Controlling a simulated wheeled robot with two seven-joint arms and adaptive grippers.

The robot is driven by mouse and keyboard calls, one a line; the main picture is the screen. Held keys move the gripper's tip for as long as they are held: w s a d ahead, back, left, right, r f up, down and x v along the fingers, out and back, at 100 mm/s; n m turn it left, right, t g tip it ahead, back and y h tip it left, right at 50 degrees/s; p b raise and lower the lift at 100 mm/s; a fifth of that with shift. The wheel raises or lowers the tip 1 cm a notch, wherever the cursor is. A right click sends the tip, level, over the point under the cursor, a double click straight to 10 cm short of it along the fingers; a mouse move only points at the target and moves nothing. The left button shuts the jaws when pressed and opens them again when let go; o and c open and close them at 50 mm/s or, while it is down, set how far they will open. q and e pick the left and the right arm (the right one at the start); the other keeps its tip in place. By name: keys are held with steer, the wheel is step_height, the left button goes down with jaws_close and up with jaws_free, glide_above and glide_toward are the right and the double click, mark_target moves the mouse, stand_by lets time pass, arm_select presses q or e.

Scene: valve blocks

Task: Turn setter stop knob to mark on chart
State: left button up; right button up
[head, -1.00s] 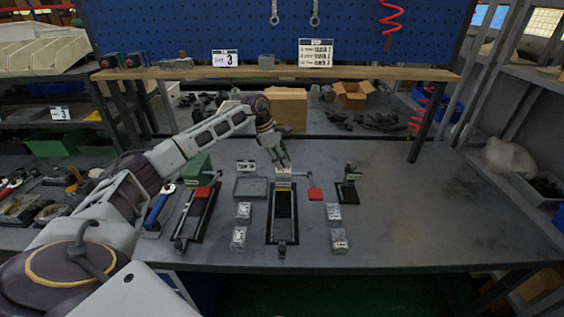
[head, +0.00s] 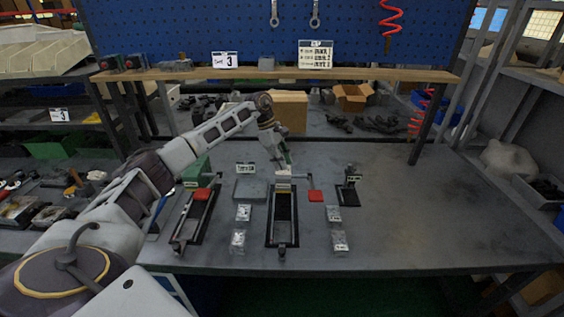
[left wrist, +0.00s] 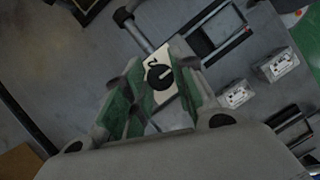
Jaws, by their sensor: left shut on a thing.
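The setter stop knob (left wrist: 160,77) is a round black dial with a light pointer line, on a pale plate with a black mark beside it in the left wrist view. The fingers of my left gripper (left wrist: 159,62), with green inner faces, stand on both sides of the knob and are shut on it. In the head view my left gripper (head: 286,163) reaches down at the back end of the middle black-framed fixture (head: 270,222). The knob is too small to make out there. My right gripper is out of view.
A second long fixture (head: 187,226) stands to the left, with a red pad. Small labelled grey blocks (head: 340,241) flank the middle fixture. The right side of the bench is clear.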

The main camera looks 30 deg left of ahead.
arm_select(q)
steer(key=o, duration=1)
steer(key=shift+a+r, duration=0.1)
steer(key=shift+r, duration=0.05)
steer(key=shift+v, duration=5.85)
